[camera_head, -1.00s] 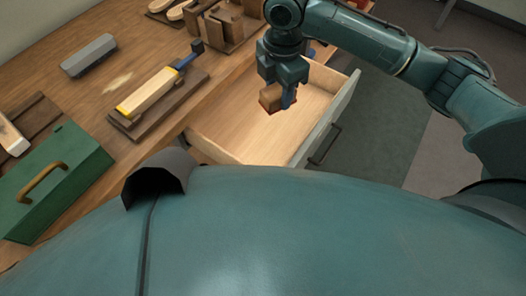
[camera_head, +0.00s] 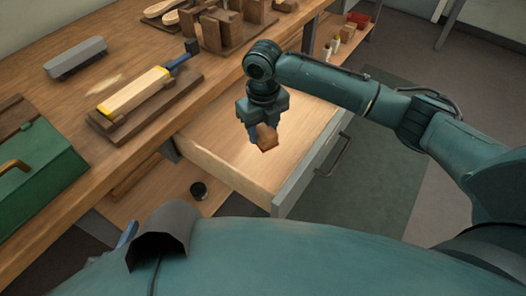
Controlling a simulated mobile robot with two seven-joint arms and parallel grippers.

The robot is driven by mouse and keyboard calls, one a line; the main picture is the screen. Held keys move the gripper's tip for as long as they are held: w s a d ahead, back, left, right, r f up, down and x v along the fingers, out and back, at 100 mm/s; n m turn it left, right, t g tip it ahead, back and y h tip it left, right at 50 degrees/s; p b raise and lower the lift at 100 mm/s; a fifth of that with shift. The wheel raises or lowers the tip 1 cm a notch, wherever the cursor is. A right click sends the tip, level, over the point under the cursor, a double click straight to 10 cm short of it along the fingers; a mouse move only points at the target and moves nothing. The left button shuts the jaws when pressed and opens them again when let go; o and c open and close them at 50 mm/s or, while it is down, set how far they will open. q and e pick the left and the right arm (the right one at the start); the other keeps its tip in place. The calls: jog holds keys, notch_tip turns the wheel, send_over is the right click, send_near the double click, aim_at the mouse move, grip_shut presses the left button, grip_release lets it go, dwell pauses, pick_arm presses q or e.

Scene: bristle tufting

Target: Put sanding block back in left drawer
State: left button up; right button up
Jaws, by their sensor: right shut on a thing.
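The sanding block (camera_head: 267,144) is a small brown-orange block. My right gripper (camera_head: 259,132) is shut on it and holds it tilted over the open drawer (camera_head: 222,166). The drawer is pulled out from under the bench, with a pale wood inside and a grey front with a bar handle. The part of its floor that shows looks empty; my right arm hides its far part. Of my left gripper, only a small blue piece (camera_head: 127,236) seems to show at the bottom left, beside my body; its jaws are hidden.
On the bench (camera_head: 120,48) are a grey brush-like block (camera_head: 75,57), a long pale wood piece on a dark base (camera_head: 145,110), a green toolbox (camera_head: 35,170) and brown wooden holders (camera_head: 222,30).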

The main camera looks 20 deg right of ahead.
aim_at(263, 156)
notch_tip(263, 156, down, 7)
jog(key=shift+f+b, duration=0.1)
jog(key=shift+b, duration=0.5)
jog(key=o, duration=0.9)
jog(key=shift+f, duration=0.15)
jog(key=shift+o, duration=0.2)
